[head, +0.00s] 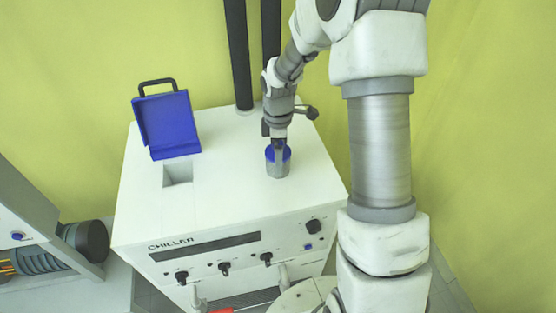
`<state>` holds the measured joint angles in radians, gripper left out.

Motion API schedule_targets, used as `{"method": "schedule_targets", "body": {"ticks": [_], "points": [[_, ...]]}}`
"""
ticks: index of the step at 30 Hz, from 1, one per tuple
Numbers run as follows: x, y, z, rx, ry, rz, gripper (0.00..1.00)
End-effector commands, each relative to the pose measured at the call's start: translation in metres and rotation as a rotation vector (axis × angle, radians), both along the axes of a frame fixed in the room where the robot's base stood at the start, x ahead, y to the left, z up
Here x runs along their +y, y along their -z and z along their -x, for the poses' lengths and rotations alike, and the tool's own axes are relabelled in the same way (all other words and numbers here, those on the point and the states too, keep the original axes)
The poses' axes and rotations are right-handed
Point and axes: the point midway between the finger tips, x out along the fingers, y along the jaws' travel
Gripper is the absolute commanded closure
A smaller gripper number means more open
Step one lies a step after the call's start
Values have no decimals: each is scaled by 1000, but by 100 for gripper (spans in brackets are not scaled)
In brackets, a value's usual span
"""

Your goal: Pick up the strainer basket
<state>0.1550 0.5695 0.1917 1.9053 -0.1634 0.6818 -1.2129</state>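The strainer basket appears to be the small grey cylinder with blue at its top (277,168), standing upright on the white top of the chiller (225,195). My gripper (279,146) points down right at the basket, with its fingertips at or in front of the blue top. The fingers are small and dark here, so I cannot tell whether they are open or shut, or whether they touch the basket. Part of the basket's top is hidden behind the gripper.
A blue lid with a black handle (168,120) stands raised behind a square opening (178,172) in the chiller top. Two black pipes (238,50) rise behind the chiller. Knobs line its front panel (215,262). A grey cabinet (30,205) stands at the left.

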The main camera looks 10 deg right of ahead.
Motion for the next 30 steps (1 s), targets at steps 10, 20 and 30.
{"method": "schedule_targets", "body": {"ticks": [10, 20, 30], "points": [[0, 0, 0, 0, 0, 0, 34], [0, -1, 0, -1, 0, 0, 88], [0, -7, -1, -3, 1, 1, 88]]}}
